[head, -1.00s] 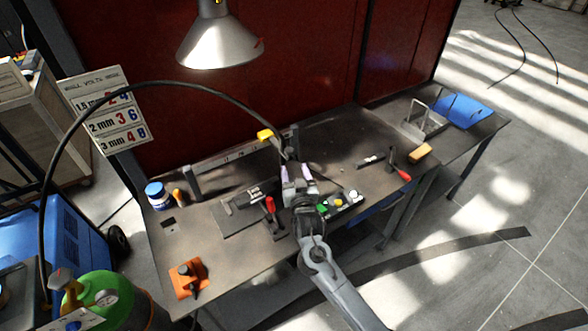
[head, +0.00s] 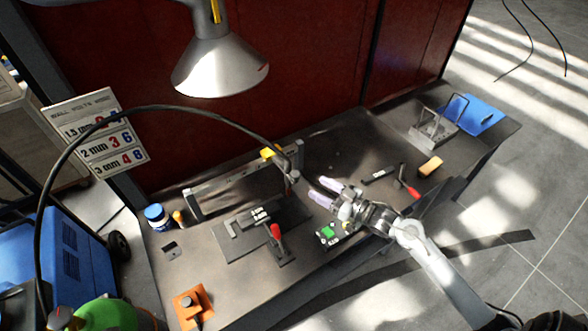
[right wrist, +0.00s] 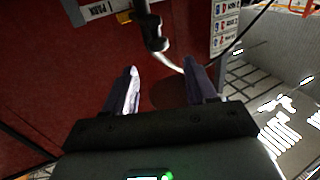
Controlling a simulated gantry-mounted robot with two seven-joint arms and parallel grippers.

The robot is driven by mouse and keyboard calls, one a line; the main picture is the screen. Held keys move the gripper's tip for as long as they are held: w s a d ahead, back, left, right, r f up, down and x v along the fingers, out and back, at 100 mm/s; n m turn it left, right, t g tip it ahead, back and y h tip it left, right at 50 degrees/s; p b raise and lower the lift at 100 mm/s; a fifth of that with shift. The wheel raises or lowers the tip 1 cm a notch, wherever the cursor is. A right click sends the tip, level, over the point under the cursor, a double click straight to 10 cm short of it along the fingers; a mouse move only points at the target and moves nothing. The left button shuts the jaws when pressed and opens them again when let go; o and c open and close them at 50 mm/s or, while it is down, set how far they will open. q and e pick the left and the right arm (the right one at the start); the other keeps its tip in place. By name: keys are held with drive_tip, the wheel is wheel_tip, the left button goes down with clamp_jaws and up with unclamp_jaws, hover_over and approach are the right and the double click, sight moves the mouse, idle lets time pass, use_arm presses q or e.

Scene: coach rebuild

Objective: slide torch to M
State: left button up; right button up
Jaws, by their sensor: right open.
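The torch (head: 293,174) hangs at the right end of the rail (head: 228,180), beside a yellow carriage (head: 271,151). A black cable arcs to it from the left. In the right wrist view the torch (right wrist: 152,32) is dark and stands ahead of and above the fingers, by the rail's "PARK" label (right wrist: 98,9). I cannot make out an M mark on the rail. My right gripper (head: 317,187) is open and empty, just right of the torch and apart from it. Its two pale fingers (right wrist: 164,78) point toward the red wall. My left gripper is not in view.
A red-handled clamp (head: 277,238) and a dark plate (head: 250,250) lie below the rail. A box with a green button (head: 328,234) sits near my right wrist. A lamp (head: 220,65) hangs above. A voltage chart (head: 96,130) stands left.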

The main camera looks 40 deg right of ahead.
sight(295, 173)
drive_tip(key=x, duration=1)
drive_tip(key=shift+w+d+r, duration=0.1)
drive_tip(key=shift+w+r, duration=0.05)
drive_tip(key=shift+w, duration=0.05)
clamp_jaws()
